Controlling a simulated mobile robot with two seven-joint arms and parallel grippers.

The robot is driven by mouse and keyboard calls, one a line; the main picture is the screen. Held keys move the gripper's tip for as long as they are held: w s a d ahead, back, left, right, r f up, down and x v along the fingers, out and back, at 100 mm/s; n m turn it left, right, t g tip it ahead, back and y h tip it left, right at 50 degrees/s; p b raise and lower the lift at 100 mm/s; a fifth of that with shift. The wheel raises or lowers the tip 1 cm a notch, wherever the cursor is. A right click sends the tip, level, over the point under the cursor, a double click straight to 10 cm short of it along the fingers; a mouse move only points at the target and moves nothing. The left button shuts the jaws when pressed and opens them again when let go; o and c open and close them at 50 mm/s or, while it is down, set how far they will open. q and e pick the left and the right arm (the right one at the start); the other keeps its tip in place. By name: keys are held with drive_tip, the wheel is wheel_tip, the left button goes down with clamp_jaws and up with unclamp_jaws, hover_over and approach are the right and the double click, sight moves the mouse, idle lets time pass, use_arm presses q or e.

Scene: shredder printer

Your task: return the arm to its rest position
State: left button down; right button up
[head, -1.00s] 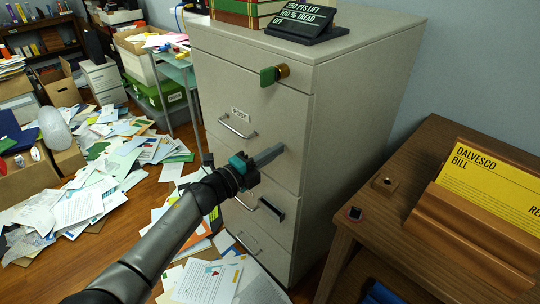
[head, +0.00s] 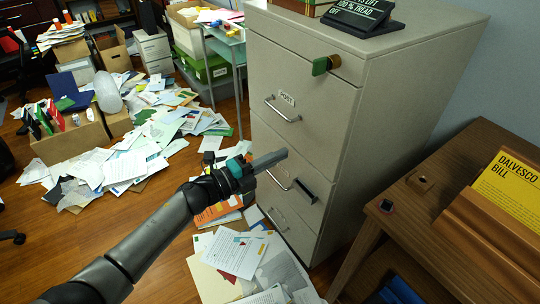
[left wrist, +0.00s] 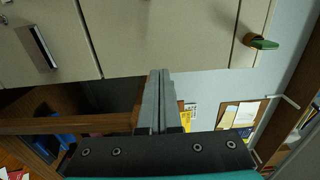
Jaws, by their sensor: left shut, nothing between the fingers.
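My left arm comes in from the lower left of the head view. Its gripper (head: 268,161) is shut and empty, in front of the beige filing cabinet (head: 310,80). In the head view its fingertips overlap the drawer front below the drawer labelled POST; I cannot tell how wide the gap to the cabinet is. In the left wrist view the two grey fingers (left wrist: 158,90) lie together with nothing between them. The right gripper is not in view.
A green and brass piece (head: 326,65) sticks out of the top drawer, and metal handles (head: 282,112) stand out below. Papers (head: 235,254) litter the wooden floor. A wooden desk (head: 465,160) with a yellow sign (head: 510,186) stands at the right. Boxes (head: 70,135) stand at the left.

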use_arm(q)
drive_tip(key=s+a+f+n+y+p, duration=0.1)
drive_tip(key=s+a+f+n+y, duration=0.25)
drive_tip(key=a+f+n, duration=0.35)
drive_tip(key=s+a+f+n+t+y, duration=0.15)
drive_tip(key=a+f+n+y, duration=0.3)
drive_tip(key=f, duration=0.45)
drive_tip(key=s+a+f+n+y+p, duration=0.1)
drive_tip(key=s+a+f+n+y, duration=0.35)
drive_tip(key=f, duration=0.45)
drive_tip(key=s+a+f+n+g+y, duration=0.1)
drive_tip(key=s+a+f+n+g, duration=0.2)
drive_tip(key=s, duration=0.7)
drive_tip(key=s+a+f+n+g+y, duration=0.1)
drive_tip(key=s+a+f+n+g, duration=0.2)
drive_tip(key=s+f, duration=0.4)
drive_tip(key=s+a+f+n+g+y+p, duration=0.1)
drive_tip(key=s+a+f+n+g, duration=0.2)
drive_tip(key=s, duration=1.2)
wheel_tip(320, 180, down, 3)
drive_tip(key=shift+f+n, duration=0.1)
drive_tip(key=shift+n, duration=0.8)
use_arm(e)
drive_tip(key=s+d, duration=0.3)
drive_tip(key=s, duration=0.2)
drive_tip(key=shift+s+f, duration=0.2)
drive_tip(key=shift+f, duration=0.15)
use_arm(q)
drive_tip(key=shift+s+a, duration=0.1)
